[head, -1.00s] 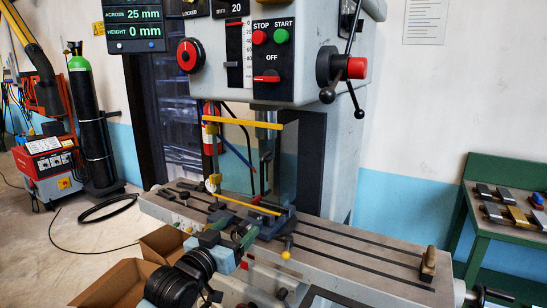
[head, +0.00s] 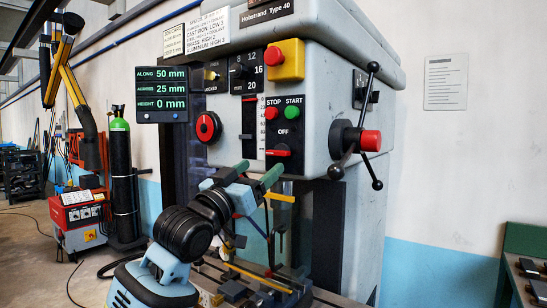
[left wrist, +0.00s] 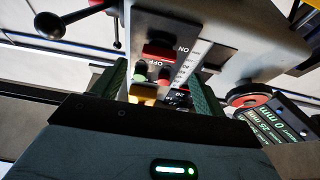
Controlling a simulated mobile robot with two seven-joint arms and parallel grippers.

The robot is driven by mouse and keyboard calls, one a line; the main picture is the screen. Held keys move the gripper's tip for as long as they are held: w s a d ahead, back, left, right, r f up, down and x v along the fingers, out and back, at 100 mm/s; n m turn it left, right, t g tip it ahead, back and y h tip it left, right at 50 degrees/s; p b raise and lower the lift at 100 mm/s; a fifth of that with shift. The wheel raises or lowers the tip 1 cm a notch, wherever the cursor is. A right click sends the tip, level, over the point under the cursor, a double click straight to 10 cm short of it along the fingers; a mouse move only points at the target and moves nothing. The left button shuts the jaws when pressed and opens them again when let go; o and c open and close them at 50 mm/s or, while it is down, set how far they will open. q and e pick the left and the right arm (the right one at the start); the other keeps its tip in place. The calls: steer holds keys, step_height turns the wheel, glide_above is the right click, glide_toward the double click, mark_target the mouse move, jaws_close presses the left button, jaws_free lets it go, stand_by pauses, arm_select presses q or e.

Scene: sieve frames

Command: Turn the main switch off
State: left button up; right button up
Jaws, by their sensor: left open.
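The main switch (head: 280,151) is a red lever low on the black control panel of the milling machine, below the OFF label in the head view. It also shows in the left wrist view (left wrist: 158,51), beside the ON and OFF lettering. My left gripper (head: 258,172) is open and empty, its green fingers pointing up at the panel, just below and left of the switch in the head view. In the left wrist view the panel shows between the fingers (left wrist: 159,76). I cannot see contact. My right gripper is in neither view.
Red STOP (head: 272,113) and green START (head: 292,112) buttons sit above the switch. A red emergency button on a yellow box (head: 286,61) is higher up. A spoked feed handle (head: 360,138) sticks out at the right, a red-rimmed knob (head: 207,127) at the left.

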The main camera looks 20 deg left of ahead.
mark_target(275, 155)
arm_select(q)
steer(key=shift+x, duration=3.3)
steer(key=c, duration=1)
